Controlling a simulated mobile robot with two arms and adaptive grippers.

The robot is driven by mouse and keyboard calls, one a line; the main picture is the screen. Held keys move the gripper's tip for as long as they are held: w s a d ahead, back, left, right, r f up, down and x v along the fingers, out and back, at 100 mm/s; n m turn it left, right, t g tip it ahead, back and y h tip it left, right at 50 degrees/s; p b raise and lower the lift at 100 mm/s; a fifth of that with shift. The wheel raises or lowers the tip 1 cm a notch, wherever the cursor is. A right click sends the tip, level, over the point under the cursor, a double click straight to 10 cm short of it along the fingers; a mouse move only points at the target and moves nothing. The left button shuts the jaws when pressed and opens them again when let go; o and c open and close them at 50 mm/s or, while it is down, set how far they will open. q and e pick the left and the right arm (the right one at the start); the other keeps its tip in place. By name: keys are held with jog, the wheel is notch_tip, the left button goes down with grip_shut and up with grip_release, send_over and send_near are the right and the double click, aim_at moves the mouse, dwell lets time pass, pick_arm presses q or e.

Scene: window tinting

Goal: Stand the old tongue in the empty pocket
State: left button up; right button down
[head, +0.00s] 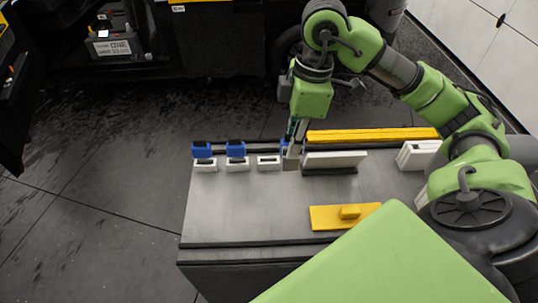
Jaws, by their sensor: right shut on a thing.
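My right gripper (291,152) comes down over the back of the grey bench, pointing downward. It is shut on a small piece, mostly hidden by the fingers; a bit of blue (284,146) shows at their left side. I take this piece to be the old tongue, but its shape cannot be made out. Just left of the fingers is a white pocket (268,162) that looks empty, with a dark slot. Two more white pockets (205,165) (237,165) further left each hold an upright blue piece with a dark top. My left gripper is not in view.
A white upright panel on a dark base (335,160) stands close right of the gripper. A yellow bar (372,135) lies behind it. A white slotted block (416,155) is at the right. A yellow plate with a knob (342,217) lies in front. The bench's front left (235,220) is clear.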

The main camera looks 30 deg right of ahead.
jog(key=w+f+p, duration=0.2)
jog(key=w+f, duration=0.2)
jog(key=w+d+f+p, duration=0.1)
jog(key=w+f+p, duration=0.1)
jog(key=w+f, duration=0.2)
jog(key=w+f+p, duration=0.2)
jog(key=w+f, duration=0.2)
jog(key=shift+d, duration=0.4)
jog(key=shift+f, duration=0.15)
jog(key=shift+f, duration=0.15)
jog(key=c, duration=1.9)
grip_release()
jog(key=shift+r, duration=0.2)
